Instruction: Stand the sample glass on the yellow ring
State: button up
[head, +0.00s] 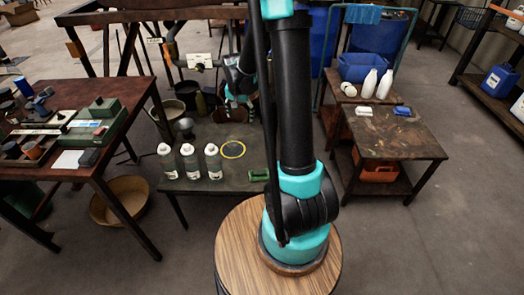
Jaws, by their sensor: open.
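The yellow ring (233,158) lies flat on the dark low table in the middle, and nothing stands on it. My gripper (236,108) is small and partly hidden behind my arm, above the back of this table and beyond the ring. Its jaws look open, with reddish-brown round shapes close below them. I cannot make out whether the gripper touches anything. I cannot pick out the sample glass with certainty; it may be hidden by my arm or too small to tell.
Three clear bottles with white caps (190,162) stand left of the ring on the low table (195,186). A green object (258,175) lies at its front right. A left table (128,112) holds equipment. A right table (400,140) has white bottles (384,85) behind it.

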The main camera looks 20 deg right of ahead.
jog(key=s+d+r+n+t, duration=0.1)
jog(key=s+n, duration=0.2)
jog(key=s, duration=0.9)
jog(key=s+r+n, duration=0.1)
jog(key=s+n, duration=0.2)
jog(key=s, duration=1)
jog(key=shift+d+r+n+t+y, duration=0.25)
jog(key=shift+d+n+t+y, duration=0.05)
jog(key=shift+d+t, duration=0.1)
